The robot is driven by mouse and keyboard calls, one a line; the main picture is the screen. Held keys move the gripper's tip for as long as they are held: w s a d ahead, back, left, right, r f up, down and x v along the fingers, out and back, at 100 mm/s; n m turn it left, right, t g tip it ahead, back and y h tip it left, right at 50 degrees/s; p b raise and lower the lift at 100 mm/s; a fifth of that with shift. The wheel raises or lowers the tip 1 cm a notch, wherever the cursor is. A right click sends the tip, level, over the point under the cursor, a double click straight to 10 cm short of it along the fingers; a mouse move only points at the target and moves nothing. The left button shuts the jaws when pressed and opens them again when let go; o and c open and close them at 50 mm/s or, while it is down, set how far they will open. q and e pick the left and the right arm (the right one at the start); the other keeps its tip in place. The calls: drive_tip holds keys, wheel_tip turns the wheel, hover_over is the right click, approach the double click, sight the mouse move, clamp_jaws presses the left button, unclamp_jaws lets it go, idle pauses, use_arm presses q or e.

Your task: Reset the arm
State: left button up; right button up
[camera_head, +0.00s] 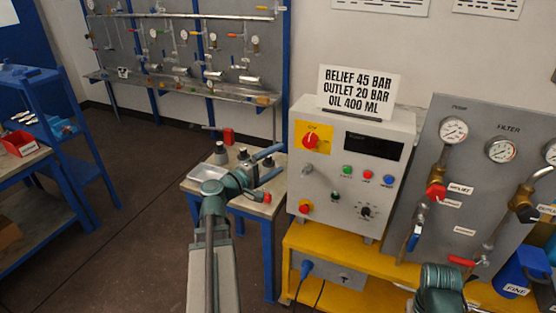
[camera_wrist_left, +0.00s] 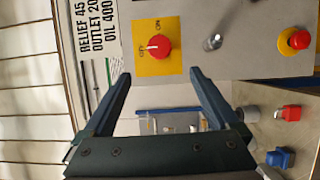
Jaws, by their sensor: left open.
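My left gripper (camera_head: 277,172) is open and empty, above the small blue-legged table and just left of the grey control box (camera_head: 320,235). In the left wrist view its two dark fingers (camera_wrist_left: 160,76) are spread apart. The red rotary switch (camera_wrist_left: 159,46) on its yellow plate shows beyond and between the fingertips, with nothing gripped. My left arm reaches in from the bottom of the head view. A dark green part of my right arm shows at the lower right edge; the right gripper itself is not visible.
The small table (camera_head: 262,208) holds a metal tray (camera_head: 208,172), grey cylinders and a red item (camera_head: 228,136). The control box stands on a yellow bench (camera_head: 300,240), with a gauge panel (camera_head: 480,150) to its right. Blue shelving (camera_head: 70,150) is at left; open floor (camera_head: 130,220) lies between.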

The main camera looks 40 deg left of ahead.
use_arm(q)
drive_tip(key=d+f+m+g+h, duration=0.2)
drive_tip(key=d+f+m+g, duration=0.2)
drive_tip(key=d, duration=0.5)
drive_tip(key=d+f+m+g+h, duration=0.1)
drive_tip(key=d+f+m+g, duration=0.3)
drive_tip(key=d, duration=0.6)
drive_tip(key=d+f+m+g+h, duration=0.25)
drive_tip(key=d+f, duration=0.25)
drive_tip(key=d, duration=0.4)
drive_tip(key=s+d+f+m+g+y, duration=0.7)
drive_tip(key=s+d+f+m+y, duration=0.2)
drive_tip(key=s+d, duration=0.3)
drive_tip(key=shift+s+m+y, duration=0.35)
drive_tip(key=shift+s, duration=0.3)
drive_tip(key=shift+g, duration=0.25)
drive_tip(key=shift+c, duration=0.3)
